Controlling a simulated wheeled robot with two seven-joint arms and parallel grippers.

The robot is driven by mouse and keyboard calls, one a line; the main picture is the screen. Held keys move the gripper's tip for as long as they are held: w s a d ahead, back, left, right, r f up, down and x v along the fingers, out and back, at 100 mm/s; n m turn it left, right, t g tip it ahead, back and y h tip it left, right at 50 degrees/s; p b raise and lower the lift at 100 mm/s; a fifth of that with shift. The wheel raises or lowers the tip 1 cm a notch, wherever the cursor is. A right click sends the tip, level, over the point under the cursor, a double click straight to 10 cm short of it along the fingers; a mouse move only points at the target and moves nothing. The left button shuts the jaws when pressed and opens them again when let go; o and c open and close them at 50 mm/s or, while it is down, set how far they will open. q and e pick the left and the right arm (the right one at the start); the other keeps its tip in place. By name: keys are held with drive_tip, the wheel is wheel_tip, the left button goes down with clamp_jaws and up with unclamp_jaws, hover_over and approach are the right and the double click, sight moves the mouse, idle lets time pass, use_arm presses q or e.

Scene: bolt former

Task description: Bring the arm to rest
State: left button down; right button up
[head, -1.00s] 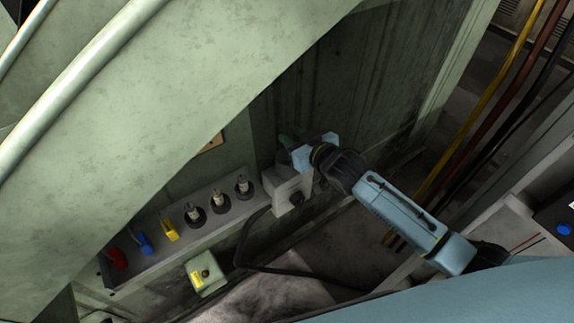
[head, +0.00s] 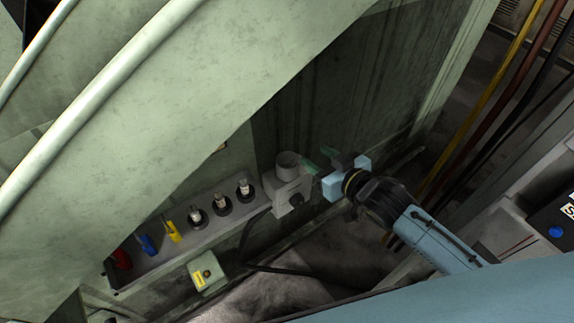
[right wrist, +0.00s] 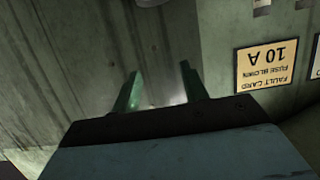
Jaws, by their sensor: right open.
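My right arm comes in from the right side in the head view, with a light blue and black wrist. My right gripper (head: 316,162) is open, its green fingers apart with nothing seen between them. It is just right of a grey box with a round, cup-like top (head: 288,185); I cannot tell whether they touch. In the right wrist view the two green fingers (right wrist: 160,88) stand apart in front of a grey-green wall panel. My left gripper is not in view.
A grey ledge (head: 178,243) carries several dark round holders with fuse-like cylinders, plus yellow, blue and red pieces. A small box with a yellow label (head: 206,272) sits below it. A tan fault card (right wrist: 274,66) is on the wall. Pipes (head: 487,95) run at the right.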

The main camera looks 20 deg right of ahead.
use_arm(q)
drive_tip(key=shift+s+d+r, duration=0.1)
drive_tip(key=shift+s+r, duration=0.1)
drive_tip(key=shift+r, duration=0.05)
use_arm(e)
drive_tip(key=v, duration=0.3)
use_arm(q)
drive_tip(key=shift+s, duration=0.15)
use_arm(e)
drive_tip(key=s+d+f+m+g+h, duration=0.1)
drive_tip(key=s+d+f+g, duration=0.15)
drive_tip(key=f, duration=0.75)
drive_tip(key=s+d+f+g+h, duration=0.1)
drive_tip(key=s+d+f+h, duration=0.2)
drive_tip(key=f, duration=0.7)
drive_tip(key=s+d+f+m+g, duration=0.1)
drive_tip(key=s+d+f+g, duration=0.15)
drive_tip(key=s+f, duration=0.45)
drive_tip(key=s+f+g, duration=0.3)
drive_tip(key=s+f, duration=0.6)
drive_tip(key=s, duration=0.4)
drive_tip(key=s+a+f+g+h, duration=0.1)
drive_tip(key=s+f+g, duration=0.2)
drive_tip(key=s+f, duration=0.6)
drive_tip(key=s, duration=0.4)
drive_tip(key=shift+a+n+g, duration=0.2)
drive_tip(key=shift+n+g, duration=0.1)
drive_tip(key=shift+g, duration=0.1)
